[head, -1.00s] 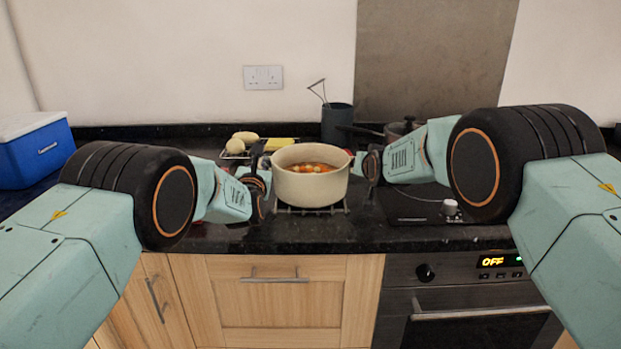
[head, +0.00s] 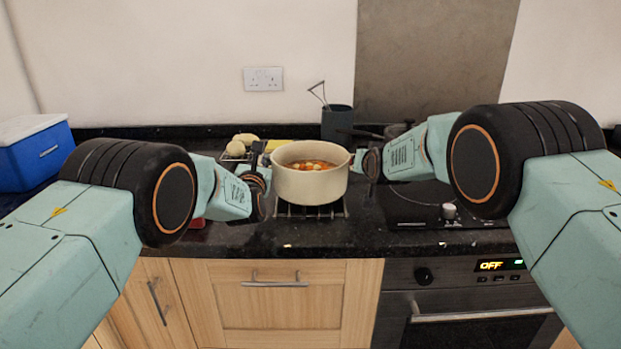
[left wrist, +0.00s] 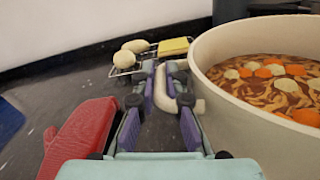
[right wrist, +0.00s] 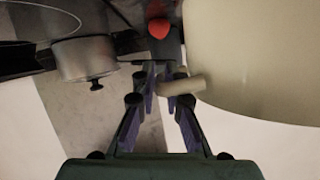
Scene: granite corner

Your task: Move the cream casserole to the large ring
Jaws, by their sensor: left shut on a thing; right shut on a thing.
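The cream casserole (head: 310,184), with soup in it, is upright and appears a little above a wire rack on the counter. My left gripper (head: 264,168) is shut on its left handle; the left wrist view shows that handle (left wrist: 187,100) between the fingers. My right gripper (head: 361,164) is shut on the opposite handle, which also shows in the right wrist view (right wrist: 185,87). The black hob (head: 410,208) is to the right; a thin ring outline (head: 425,203) shows on it, partly hidden by my right arm.
The wire rack (head: 311,212) is below the casserole. A dark pan (head: 397,131) and a utensil pot (head: 337,122) stand behind. A red mitt (left wrist: 80,137) lies left of the casserole. A blue cooler (head: 35,155) is far left.

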